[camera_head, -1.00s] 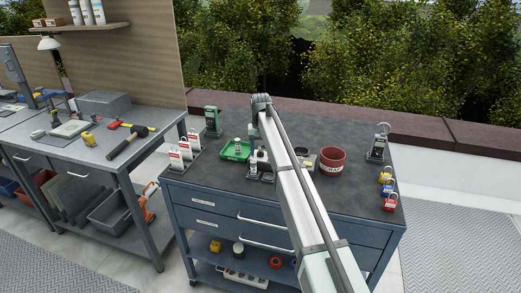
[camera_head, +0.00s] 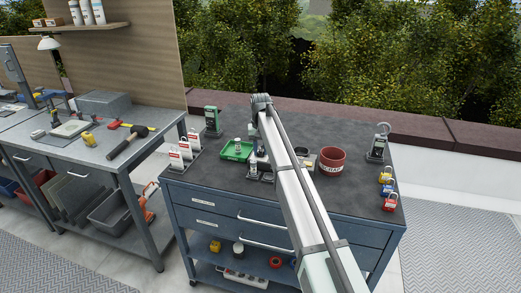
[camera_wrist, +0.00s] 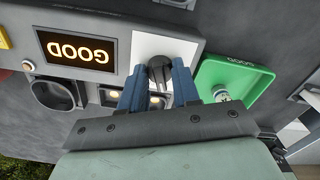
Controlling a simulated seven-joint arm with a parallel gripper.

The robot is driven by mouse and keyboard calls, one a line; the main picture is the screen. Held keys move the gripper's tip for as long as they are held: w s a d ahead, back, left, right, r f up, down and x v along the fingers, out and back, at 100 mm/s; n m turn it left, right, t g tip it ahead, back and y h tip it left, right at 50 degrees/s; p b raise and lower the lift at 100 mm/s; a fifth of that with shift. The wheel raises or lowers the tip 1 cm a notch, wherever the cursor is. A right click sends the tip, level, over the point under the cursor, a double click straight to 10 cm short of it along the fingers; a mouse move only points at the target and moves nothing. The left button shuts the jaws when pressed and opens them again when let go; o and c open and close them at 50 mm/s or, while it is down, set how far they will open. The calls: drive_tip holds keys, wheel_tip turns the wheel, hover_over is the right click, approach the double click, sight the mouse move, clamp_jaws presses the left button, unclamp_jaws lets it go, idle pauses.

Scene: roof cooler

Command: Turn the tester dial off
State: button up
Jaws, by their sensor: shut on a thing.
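The tester (camera_wrist: 95,25) fills the upper left of the wrist view. Its lit display (camera_wrist: 76,49) reads GOOD, upside down in this view. The dark round dial (camera_wrist: 160,69) sits on the tester's white plate (camera_wrist: 152,44). My gripper (camera_wrist: 158,77) has its two blue fingers on either side of the dial and is shut on it. The fingers partly cover the dial, and I cannot tell which mark it points to. In the head view my arm hides most of the tester, and my gripper (camera_head: 259,152) is hardly visible.
A green tray (camera_head: 237,150) marked GOOD is beside the tester, with a small cylindrical part (camera_wrist: 221,95) in it. A red scrap bin (camera_head: 331,160) stands right of my arm. Handheld meters (camera_head: 212,121) and padlocks (camera_head: 390,202) stand near the bench edges.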

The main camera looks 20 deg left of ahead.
sight(260, 149)
drive_tip(key=n, duration=0.4)
drive_tip(key=shift+n, duration=1.6)
drive_tip(key=o, duration=1.1)
drive_tip(key=shift+c, duration=0.2)
drive_tip(key=shift+r, duration=0.1)
wheel_tip(260, 149, up, 14)
drive_tip(key=shift+f, duration=0.2)
